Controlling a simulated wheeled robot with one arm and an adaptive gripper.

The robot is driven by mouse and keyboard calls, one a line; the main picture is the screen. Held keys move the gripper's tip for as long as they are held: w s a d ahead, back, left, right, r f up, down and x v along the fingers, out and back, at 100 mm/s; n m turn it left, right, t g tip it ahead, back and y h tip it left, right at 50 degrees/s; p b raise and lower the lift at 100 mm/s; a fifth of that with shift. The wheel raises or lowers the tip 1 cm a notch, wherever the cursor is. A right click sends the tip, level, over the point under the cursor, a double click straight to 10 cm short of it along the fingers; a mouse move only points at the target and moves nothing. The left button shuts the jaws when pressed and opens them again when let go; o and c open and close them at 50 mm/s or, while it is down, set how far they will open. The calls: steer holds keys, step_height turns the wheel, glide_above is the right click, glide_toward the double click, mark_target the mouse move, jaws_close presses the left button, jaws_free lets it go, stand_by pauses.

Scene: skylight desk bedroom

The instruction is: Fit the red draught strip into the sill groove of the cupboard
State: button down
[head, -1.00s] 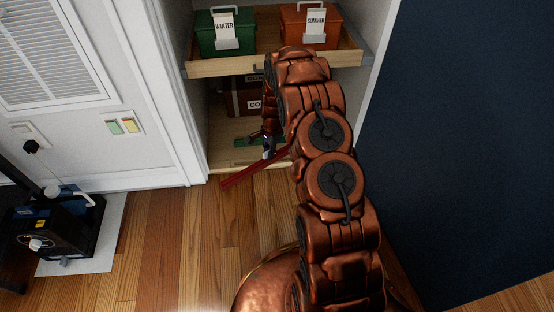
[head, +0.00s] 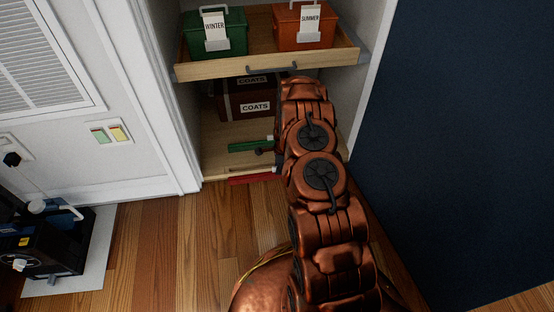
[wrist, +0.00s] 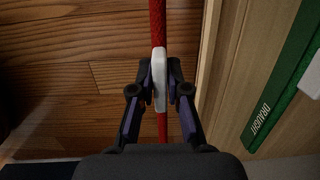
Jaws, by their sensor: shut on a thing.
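The red draught strip (head: 252,179) lies along the front of the cupboard sill (head: 222,177) in the head view, partly hidden behind my arm. In the wrist view the red strip (wrist: 158,25) runs up the picture, with a white grip piece (wrist: 159,75) around it. My gripper (wrist: 160,92) is shut on this white piece. The strip is beside the pale wooden sill (wrist: 222,60), over the floorboards and roughly parallel to the sill edge. I cannot make out the groove clearly or whether the strip touches the sill.
A green piece marked DRAUGHT (wrist: 280,85) lies on the cupboard floor; it also shows in the head view (head: 250,145). A COATS box (head: 255,105) stands behind. Above, a shelf tray (head: 190,73) holds a green WINTER box (head: 233,42) and an orange SUMMER box (head: 290,27).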

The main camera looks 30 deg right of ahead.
steer(key=w+d+b, duration=0.3)
steer(key=w+d, duration=0.1)
steer(key=w, duration=0.4)
steer(key=shift+d+f, duration=0.2)
steer(key=shift+f, duration=0.25)
step_height(320, 180, down, 4)
steer(key=shift+w+d+r+b, duration=0.1)
steer(key=shift+w+r+b, duration=0.1)
steer(key=shift+b, duration=1.05)
steer(key=shift+r, duration=0.15)
steer(key=c, duration=1.2)
jaws_free()
steer(key=shift+s, duration=0.1)
steer(key=shift+o, duration=0.2)
